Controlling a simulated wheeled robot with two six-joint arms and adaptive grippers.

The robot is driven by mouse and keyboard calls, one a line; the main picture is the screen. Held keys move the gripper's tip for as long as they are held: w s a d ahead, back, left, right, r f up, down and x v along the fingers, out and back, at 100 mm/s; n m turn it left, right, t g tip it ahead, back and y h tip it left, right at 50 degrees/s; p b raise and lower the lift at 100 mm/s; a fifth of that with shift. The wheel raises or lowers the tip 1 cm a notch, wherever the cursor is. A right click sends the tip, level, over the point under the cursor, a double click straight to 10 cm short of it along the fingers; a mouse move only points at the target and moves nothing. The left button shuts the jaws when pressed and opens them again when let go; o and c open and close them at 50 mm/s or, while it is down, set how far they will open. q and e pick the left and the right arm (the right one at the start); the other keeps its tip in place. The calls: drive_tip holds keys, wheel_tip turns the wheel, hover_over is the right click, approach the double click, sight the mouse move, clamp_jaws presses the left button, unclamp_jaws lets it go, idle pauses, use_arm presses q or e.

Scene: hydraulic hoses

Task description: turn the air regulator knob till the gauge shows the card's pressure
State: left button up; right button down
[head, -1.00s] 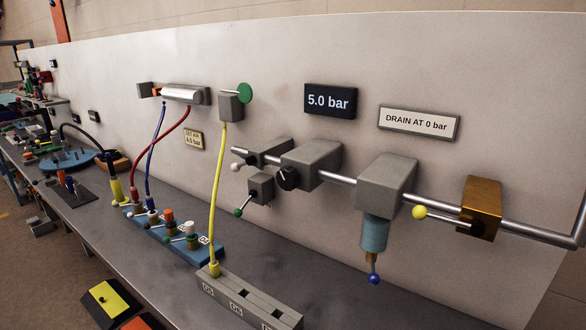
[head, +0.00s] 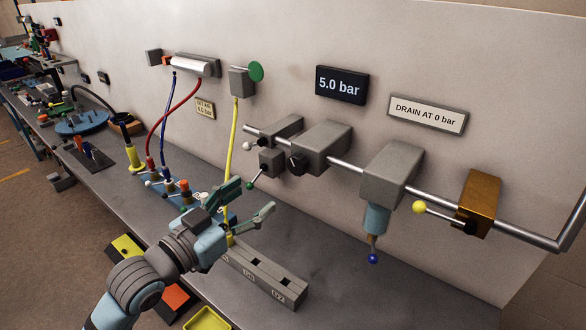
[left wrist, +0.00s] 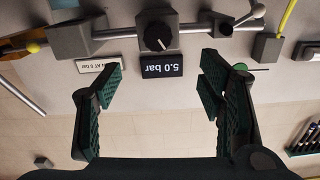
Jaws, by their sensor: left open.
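The regulator is a grey block (head: 322,148) on a pipe along the wall panel, with a round black knob (head: 298,163) on its front. The gauge is a dark display (head: 342,85) above it reading 5.0 bar. The card (head: 205,108) is a small yellowish plate on the panel; its number is too small to read surely. My left gripper (head: 258,200) is open and empty, below and left of the knob, apart from it. In the left wrist view the knob (left wrist: 157,37) appears upside down, beyond and roughly centred between the open fingers. My right gripper is not in view.
A yellow hose (head: 231,150) hangs just behind my left gripper. A green-tipped lever valve (head: 268,165) sits left of the knob. A filter bowl (head: 376,218) and a yellow-tipped lever (head: 419,207) are to the right. A slotted grey block (head: 262,275) lies on the bench below.

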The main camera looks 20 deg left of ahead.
sight(295, 167)
use_arm(q)
drive_tip(key=x, duration=1.4)
drive_tip(key=shift+s+d+r, duration=0.1)
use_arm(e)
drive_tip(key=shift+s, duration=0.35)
use_arm(q)
drive_tip(key=c, duration=1.2)
drive_tip(key=shift+r+n+p, duration=0.1)
drive_tip(key=shift+n+p, duration=1.4)
drive_tip(key=shift+p, duration=0.2)
drive_tip(key=shift+n+p, duration=0.95)
drive_tip(key=shift+n, duration=0.35)
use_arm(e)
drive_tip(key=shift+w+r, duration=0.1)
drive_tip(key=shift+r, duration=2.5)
